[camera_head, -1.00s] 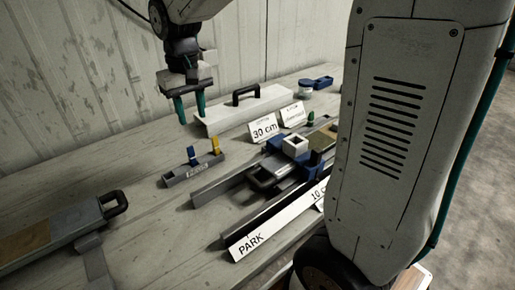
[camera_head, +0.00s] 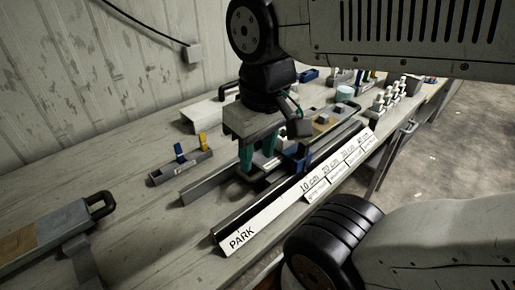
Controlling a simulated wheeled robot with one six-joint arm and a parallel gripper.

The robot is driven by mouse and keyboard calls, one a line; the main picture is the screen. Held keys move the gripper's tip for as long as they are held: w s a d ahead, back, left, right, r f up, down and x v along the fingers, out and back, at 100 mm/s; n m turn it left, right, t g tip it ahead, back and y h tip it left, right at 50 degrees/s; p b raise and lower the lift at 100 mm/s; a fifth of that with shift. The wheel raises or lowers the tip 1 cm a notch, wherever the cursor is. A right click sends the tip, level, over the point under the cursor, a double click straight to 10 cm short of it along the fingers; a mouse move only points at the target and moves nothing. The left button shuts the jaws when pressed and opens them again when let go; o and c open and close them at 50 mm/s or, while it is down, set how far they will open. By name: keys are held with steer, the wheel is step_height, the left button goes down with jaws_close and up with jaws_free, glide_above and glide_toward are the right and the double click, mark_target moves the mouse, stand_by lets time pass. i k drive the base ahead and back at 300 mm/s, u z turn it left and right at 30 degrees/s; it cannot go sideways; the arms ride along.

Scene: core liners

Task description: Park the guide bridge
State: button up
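The guide bridge (camera_head: 297,158), with blue side parts, straddles the dark rails near the 10 cm mark. Its white top block is mostly hidden behind my gripper. My gripper (camera_head: 258,160) points down over the bridge area, its two teal fingers apart. The frame does not show clearly whether they touch the bridge. The white scale strip (camera_head: 280,208) runs along the front rail. Its PARK label (camera_head: 242,238) is at the near left end, where the rail (camera_head: 225,228) is bare.
A small grey holder with blue and yellow pegs (camera_head: 181,166) stands left of the rails. A grey box with a black handle (camera_head: 60,225) lies at the far left. A white case (camera_head: 203,112) is behind. Several small white pieces (camera_head: 388,95) stand at the back right.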

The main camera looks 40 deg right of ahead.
mark_target(299, 153)
steer(key=u, duration=0.05)
steer(key=k, duration=0.5)
steer(key=u, duration=1.25)
steer(key=k, duration=1.15)
steer(key=z, duration=1.3)
steer(key=i, duration=0.5)
